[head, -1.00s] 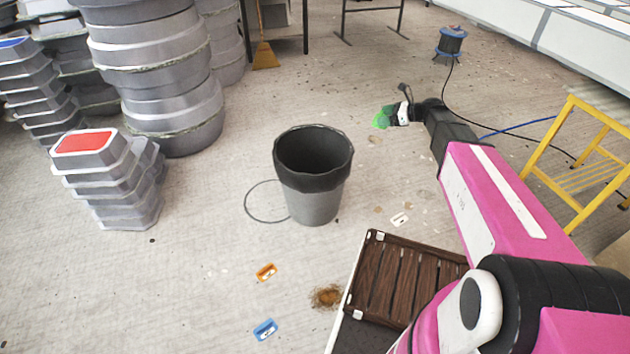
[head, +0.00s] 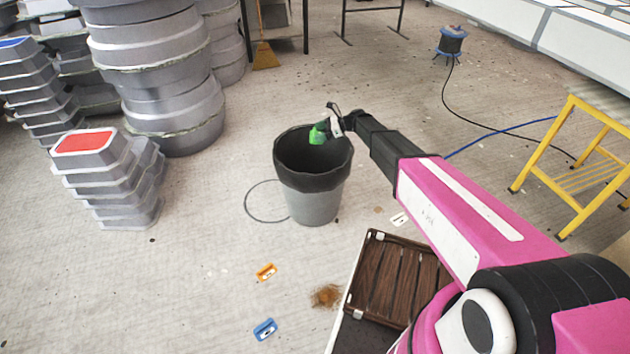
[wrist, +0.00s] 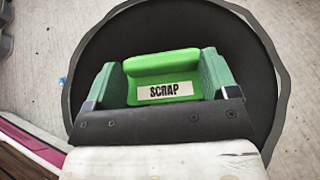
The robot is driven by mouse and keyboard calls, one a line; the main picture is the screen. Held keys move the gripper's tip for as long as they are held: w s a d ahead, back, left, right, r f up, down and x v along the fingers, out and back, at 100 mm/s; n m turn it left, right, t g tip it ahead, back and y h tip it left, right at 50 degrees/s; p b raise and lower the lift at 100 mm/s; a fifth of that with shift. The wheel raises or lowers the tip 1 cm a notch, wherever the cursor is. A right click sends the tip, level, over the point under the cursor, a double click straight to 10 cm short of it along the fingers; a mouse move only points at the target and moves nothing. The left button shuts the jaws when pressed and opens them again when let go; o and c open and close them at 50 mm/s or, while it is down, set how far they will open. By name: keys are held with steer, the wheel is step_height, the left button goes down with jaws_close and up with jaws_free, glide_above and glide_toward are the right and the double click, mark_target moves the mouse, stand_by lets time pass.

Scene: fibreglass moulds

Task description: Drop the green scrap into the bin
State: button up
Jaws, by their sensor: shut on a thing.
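The green scrap (head: 317,135) is held in my gripper (head: 323,131) over the right part of the bin's mouth in the head view. The bin (head: 314,204) is a grey bucket with a black liner folded over its rim, standing upright on the floor. In the wrist view the scrap (wrist: 165,75) bears a label reading SCRAP and sits between the two green fingers of my gripper (wrist: 163,83). The dark round opening of the bin (wrist: 262,60) lies behind and around it. The inside bottom of the bin is hidden.
Stacked grey moulds (head: 160,85) stand at left, with a smaller red-topped stack (head: 110,180) in front. A brown slatted crate (head: 390,275) sits near my base. Orange (head: 266,271) and blue (head: 265,329) pieces lie on the floor.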

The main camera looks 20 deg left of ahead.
steer(key=shift+f, duration=2.55)
steer(key=o, duration=0.8)
steer(key=v, duration=1.1)
